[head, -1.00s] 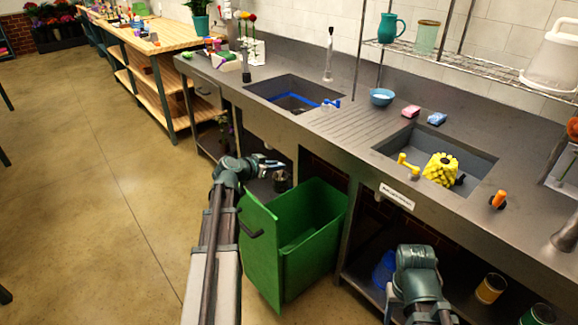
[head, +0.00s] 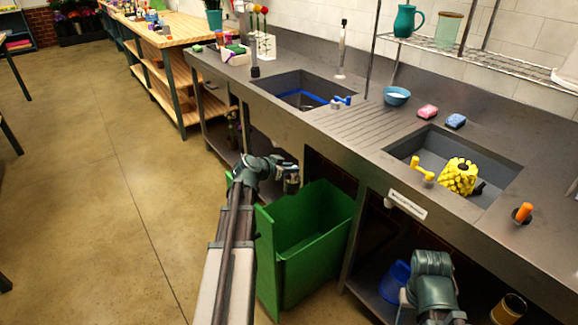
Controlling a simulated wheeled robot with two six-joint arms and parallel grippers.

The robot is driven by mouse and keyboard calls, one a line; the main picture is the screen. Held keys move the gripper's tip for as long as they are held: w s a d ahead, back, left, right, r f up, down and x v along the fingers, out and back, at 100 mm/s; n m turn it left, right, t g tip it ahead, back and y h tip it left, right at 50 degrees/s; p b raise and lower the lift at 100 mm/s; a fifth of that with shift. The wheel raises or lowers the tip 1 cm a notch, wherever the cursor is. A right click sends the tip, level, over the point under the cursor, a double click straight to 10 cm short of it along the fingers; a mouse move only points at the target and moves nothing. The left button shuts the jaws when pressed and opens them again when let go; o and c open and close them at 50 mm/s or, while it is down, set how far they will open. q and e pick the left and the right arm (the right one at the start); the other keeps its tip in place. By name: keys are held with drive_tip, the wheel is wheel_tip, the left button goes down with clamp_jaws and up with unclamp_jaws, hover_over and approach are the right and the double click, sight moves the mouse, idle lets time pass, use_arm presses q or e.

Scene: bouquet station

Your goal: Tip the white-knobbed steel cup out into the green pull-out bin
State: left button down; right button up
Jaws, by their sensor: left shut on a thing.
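The green pull-out bin (head: 322,238) stands open under the counter at the middle of the head view. Its inside looks empty where I can see it. My left gripper (head: 284,172) is at the bin's far left rim, shut on a small grey steel cup (head: 291,184). The cup looks roughly upright, above or just behind that rim; I cannot tell which. Its white knob and contents are not clear. My right arm shows at the lower right, but its gripper is hidden.
The steel counter holds a left sink (head: 300,95) and a right sink with a yellow bumpy object (head: 458,176). A blue container (head: 394,283) and an orange-yellow can (head: 509,309) are below. The floor at left is clear.

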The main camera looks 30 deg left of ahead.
use_arm(q)
drive_tip(key=shift+w+d+m+g+y+p, duration=0.2)
drive_tip(key=shift+d+m+g+y+p, duration=0.2)
drive_tip(key=shift+d+m+y+p, duration=0.2)
drive_tip(key=shift+w+d+m+g+y+p, duration=0.2)
drive_tip(key=shift+d+m+g+y+p, duration=0.2)
drive_tip(key=shift+d+m+y+p, duration=0.15)
drive_tip(key=w+d+f+m+g+y+b, duration=0.1)
drive_tip(key=d+f+m+g+y+b, duration=0.2)
drive_tip(key=f+m+y+b, duration=0.4)
drive_tip(key=shift+w+d+f+m+y+b, duration=0.15)
drive_tip(key=shift+w+d+m+y+b, duration=0.25)
drive_tip(key=shift+y+b, duration=2.65)
drive_tip(key=shift+h+b, duration=0.5)
drive_tip(key=shift+b, duration=0.1)
